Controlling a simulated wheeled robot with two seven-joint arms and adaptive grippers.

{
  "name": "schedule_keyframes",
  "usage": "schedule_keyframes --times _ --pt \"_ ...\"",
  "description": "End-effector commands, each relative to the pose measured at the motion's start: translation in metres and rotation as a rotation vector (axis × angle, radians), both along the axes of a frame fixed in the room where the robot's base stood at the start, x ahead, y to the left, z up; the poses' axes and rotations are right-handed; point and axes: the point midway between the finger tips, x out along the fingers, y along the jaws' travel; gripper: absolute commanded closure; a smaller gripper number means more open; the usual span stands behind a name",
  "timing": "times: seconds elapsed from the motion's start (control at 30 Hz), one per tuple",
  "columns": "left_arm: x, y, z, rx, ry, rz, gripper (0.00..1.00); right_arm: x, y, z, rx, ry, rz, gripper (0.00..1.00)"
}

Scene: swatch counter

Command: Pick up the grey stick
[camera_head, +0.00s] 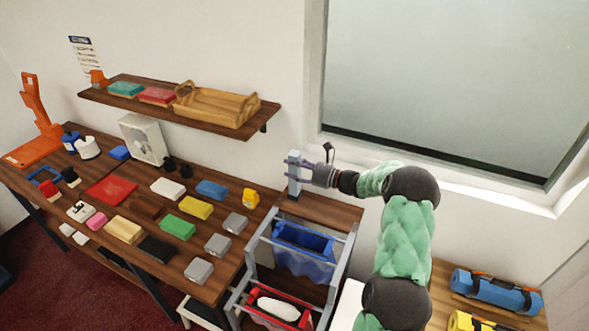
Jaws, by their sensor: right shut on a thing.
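The grey stick (294,186) is a light grey upright block over the wooden top of the rack, at the right end of the counter. My right gripper (295,169) comes in from the right and is shut on the stick, with its fingers across the middle. The stick's lower end is close to the wooden top; I cannot tell whether it touches. My left gripper is not in view.
The counter (128,204) carries several coloured blocks, a yellow item (250,198) and a white framed box (143,139). A wall shelf (125,97) holds a wooden basket (213,105). A rack with a blue bin (303,240) stands below the stick. A window is behind.

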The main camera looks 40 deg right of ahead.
Motion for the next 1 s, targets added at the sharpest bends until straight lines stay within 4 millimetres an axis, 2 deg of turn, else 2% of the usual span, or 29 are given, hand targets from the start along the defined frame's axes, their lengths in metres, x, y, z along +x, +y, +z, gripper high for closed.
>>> schedule_keyframes --times 0.17,0.7,1.0 --pt "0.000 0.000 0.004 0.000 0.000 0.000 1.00 -0.012 0.012 0.023 -0.001 -0.002 0.000 1.00" --pt "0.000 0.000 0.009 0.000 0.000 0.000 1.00 -0.059 0.058 0.050 0.000 -0.001 0.000 1.00" --pt "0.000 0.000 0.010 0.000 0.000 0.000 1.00 -0.073 0.071 0.059 0.000 -0.001 0.000 1.00"
